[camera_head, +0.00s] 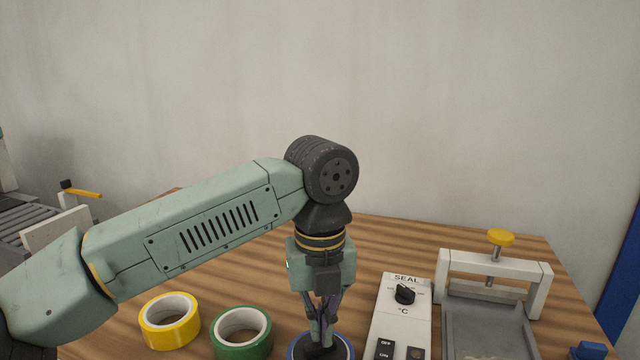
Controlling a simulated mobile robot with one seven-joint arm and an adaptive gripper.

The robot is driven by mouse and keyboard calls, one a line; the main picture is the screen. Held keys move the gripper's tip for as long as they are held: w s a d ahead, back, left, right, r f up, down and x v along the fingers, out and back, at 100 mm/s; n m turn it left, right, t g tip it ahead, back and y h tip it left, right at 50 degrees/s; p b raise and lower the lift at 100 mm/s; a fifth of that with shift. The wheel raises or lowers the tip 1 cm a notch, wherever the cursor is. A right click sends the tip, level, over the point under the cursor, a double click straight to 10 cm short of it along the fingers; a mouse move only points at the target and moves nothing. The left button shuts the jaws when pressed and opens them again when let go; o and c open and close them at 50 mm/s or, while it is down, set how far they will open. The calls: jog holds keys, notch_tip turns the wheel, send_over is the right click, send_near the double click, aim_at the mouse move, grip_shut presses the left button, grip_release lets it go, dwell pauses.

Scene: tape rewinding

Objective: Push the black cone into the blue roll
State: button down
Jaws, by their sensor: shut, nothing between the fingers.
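The blue roll (294,349) is at the bottom edge of the view, partly cut off, and only part of its blue and white rim shows. My gripper (318,339) points straight down over the middle of the roll and is shut. A dark shape (318,351) under the fingertips, within the ring, looks like the top of the black cone. The fingertips appear to be at or on it; I cannot tell how deep it sits in the roll.
A yellow roll (151,337) and a green roll (221,351) lie left of my gripper. A white SEAL control box (388,318) with a black knob stands close on the right. Beyond it is a grey tray with a white frame (448,272). The wooden table (400,245) is clear behind.

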notch_tip(320, 180, up, 7)
jog(key=p, duration=0.4)
jog(key=shift+f, duration=0.15)
